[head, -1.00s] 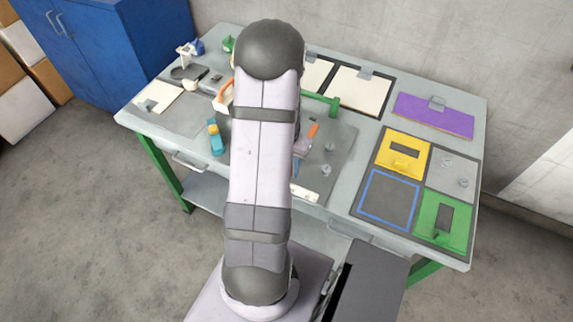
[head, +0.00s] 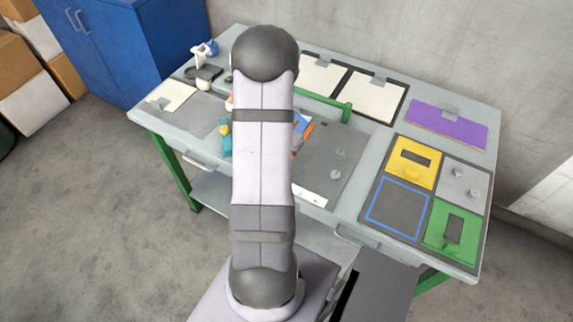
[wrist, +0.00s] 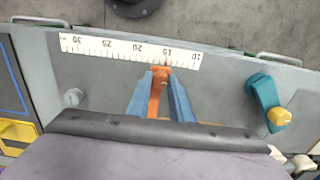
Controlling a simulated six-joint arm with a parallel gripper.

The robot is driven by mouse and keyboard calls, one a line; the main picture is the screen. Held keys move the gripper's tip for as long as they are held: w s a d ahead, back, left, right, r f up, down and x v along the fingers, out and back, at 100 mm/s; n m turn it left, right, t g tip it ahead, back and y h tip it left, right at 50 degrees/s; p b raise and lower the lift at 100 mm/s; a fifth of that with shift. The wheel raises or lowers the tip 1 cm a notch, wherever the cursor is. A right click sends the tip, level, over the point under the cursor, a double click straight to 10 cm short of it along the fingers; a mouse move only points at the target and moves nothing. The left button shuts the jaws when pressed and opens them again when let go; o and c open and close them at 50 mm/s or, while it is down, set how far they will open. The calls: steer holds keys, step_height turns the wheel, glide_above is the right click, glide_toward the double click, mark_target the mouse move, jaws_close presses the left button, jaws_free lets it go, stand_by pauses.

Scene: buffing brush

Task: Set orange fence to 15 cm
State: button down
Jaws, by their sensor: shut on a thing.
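The orange fence (wrist: 155,100) lies between the two blue fingers of my gripper (wrist: 160,75) in the wrist view, and the fingers are shut on it. Its front tip is close under the white ruler (wrist: 120,50), around the 15 mark; the exact reading is hard to tell. The ruler numbers run from 30 at left to 10 at right. In the head view, my arm hides most of the gripper and fence; a bit of orange fence (head: 297,143) shows beside the arm, and the ruler (head: 310,196) is partly covered.
A teal clamp with a yellow knob (wrist: 264,97) stands right of the fence. A grey knob (wrist: 73,97) is at left. A green bar (head: 325,100) lies behind. Yellow (head: 412,160) and green (head: 452,230) plates lie at the right of the table.

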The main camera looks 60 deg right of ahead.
steer(key=c, duration=1.6)
jaws_free()
steer(key=shift+o, duration=0.2)
steer(key=shift+r, duration=0.1)
steer(key=shift+r+b, duration=1)
steer(key=shift+r, duration=2.6)
steer(key=shift+d+n, duration=0.15)
steer(key=shift+n, duration=0.65)
steer(key=s+a+f+n+y, duration=0.1)
steer(key=s+a+f+n, duration=0.1)
steer(key=a, duration=0.3)
steer(key=s+a+f+n+y, duration=0.1)
steer(key=s+a+n, duration=0.1)
steer(key=a, duration=0.4)
steer(key=w+a+r+n, duration=0.1)
steer(key=a+n, duration=0.3)
steer(key=a, duration=0.4)
steer(key=w+a+r+n+h, duration=0.1)
steer(key=w+a+n, duration=0.3)
steer(key=a, duration=0.4)
steer(key=w+a+r+n+h, duration=0.1)
steer(key=w+a+r+n, duration=0.2)
steer(key=a, duration=0.5)
steer(key=shift+a+r+n, duration=0.15)
steer(key=shift+a+n, duration=0.1)
steer(key=shift+n, duration=0.45)
